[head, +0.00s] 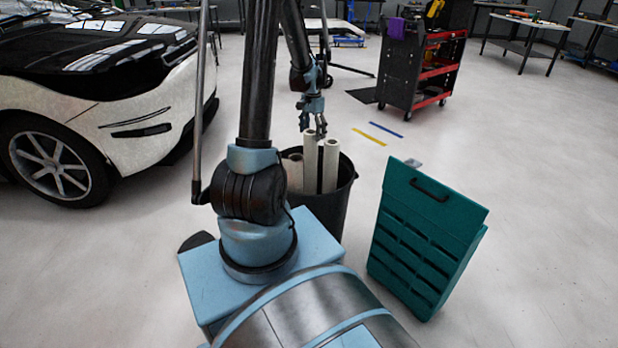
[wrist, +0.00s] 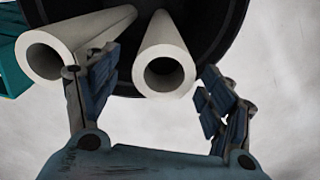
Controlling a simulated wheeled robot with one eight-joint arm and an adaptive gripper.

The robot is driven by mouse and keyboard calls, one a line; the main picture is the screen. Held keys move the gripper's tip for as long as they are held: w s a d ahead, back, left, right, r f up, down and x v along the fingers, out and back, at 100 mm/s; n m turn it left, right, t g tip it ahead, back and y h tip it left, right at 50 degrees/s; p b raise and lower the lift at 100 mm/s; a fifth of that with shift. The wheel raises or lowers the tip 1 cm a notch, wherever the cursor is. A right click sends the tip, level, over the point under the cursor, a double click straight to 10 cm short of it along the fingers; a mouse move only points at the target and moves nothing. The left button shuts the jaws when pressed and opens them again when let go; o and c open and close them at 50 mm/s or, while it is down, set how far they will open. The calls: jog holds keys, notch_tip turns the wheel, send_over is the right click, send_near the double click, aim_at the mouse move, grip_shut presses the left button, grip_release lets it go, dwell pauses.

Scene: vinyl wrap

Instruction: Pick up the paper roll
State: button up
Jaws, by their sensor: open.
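Several pale paper rolls stand in a black round bin. In the head view one roll (head: 309,160) stands just under my gripper (head: 313,128), and another roll (head: 329,165) stands to its right. In the wrist view my gripper (wrist: 150,95) is open, with a finger on either side of the near end of one hollow roll (wrist: 165,65). A second roll (wrist: 60,45) lies left of it, partly behind the left finger. I cannot tell whether either finger touches a roll. The bin (head: 345,185) also shows in the wrist view (wrist: 225,25).
A teal case with a handle (head: 425,235) stands on the floor right of the bin. A white and black car (head: 110,110) is at the left. A red and black tool cart (head: 420,70) stands behind. The floor between is mostly clear.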

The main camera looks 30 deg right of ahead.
aim_at(310, 144)
jog(key=shift+w+a+f, duration=0.1)
jog(key=shift+a+f, duration=0.1)
jog(key=shift+f, duration=1.5)
jog(key=shift+w+a+f, duration=0.1)
jog(key=shift+a+f, duration=0.05)
jog(key=shift+f, duration=1.55)
jog(key=c, duration=1.7)
jog(key=shift+r, duration=0.15)
